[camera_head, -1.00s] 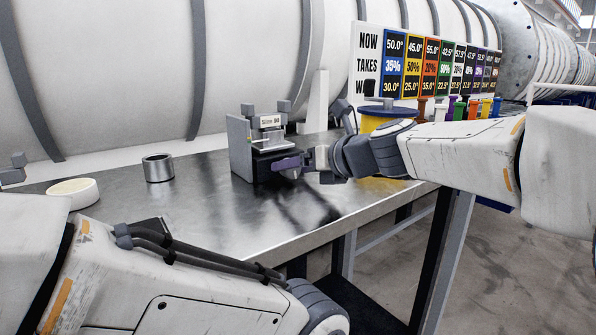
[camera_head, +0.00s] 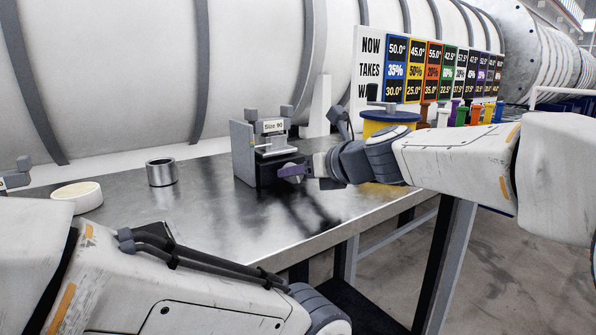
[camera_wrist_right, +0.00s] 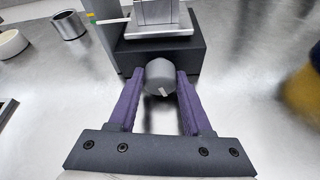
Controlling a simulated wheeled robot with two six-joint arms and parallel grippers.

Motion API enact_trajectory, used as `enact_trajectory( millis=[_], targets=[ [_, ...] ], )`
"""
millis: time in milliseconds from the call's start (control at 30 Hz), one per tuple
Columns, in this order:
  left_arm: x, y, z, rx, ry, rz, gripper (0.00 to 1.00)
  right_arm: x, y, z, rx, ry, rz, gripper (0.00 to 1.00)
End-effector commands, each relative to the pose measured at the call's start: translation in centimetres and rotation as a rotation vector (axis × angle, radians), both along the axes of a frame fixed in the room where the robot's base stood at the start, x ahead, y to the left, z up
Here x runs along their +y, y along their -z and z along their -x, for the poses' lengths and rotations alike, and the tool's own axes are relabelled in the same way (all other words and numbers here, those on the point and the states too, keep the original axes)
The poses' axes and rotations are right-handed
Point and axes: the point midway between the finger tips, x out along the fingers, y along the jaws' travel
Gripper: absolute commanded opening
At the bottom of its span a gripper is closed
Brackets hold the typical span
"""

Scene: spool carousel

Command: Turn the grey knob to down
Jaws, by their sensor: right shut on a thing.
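The grey knob (camera_wrist_right: 160,76) sits on the front of a dark block under a small device (camera_head: 268,150) labelled "Size 90" on the metal table. In the right wrist view the knob is round, with a short white mark near its lower edge, slanting slightly down to the right. My right gripper (camera_head: 291,171) is at the front of the device. Its two purple fingers (camera_wrist_right: 157,82) are closed on the knob's left and right sides. In the head view the fingers hide most of the knob. My left gripper is out of view; only my left arm shows at lower left.
A metal ring (camera_head: 161,172) and a cream roll (camera_head: 77,197) stand on the table (camera_head: 190,215) left of the device. A yellow and blue spool (camera_head: 390,122) is behind my right arm. The middle of the table is clear.

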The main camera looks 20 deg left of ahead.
Motion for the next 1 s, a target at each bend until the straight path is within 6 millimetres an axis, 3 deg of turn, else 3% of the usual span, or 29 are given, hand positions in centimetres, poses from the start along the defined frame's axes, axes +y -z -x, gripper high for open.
enact_trajectory(
  millis=[600,1000],
  targets=[
    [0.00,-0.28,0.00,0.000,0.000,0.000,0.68,0.27,0.16,0.39,-0.333,-0.002,0.261,0.00],
    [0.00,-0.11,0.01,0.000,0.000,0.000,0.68,0.30,0.18,0.43,-0.417,-0.002,0.327,0.00]
  ],
)
